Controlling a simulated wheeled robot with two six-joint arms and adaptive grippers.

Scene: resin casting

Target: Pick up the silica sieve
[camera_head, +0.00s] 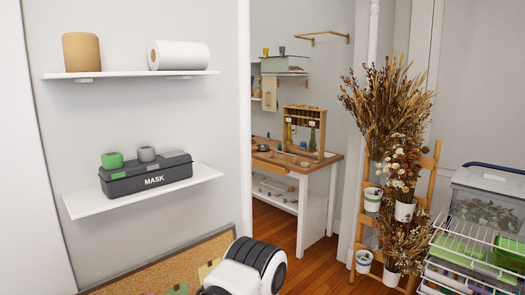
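I cannot pick out a silica sieve for certain in the head view. A small dark round item (262,148) lies on the far wooden workbench (328,165), too small to identify. A clear bin (490,188) with grey-green contents stands at the right edge, and I cannot tell what the contents are. Neither of my grippers shows; only a white and black rounded part of my arm is at the bottom centre.
On the left wall, an upper shelf (125,75) holds paper rolls and a lower shelf (95,203) holds a MASK box (147,177). A corkboard (165,272) is below. An opening leads to the bench. A plant ladder (430,165) and wire rack (470,245) stand right. Some wooden floor (325,265) is clear.

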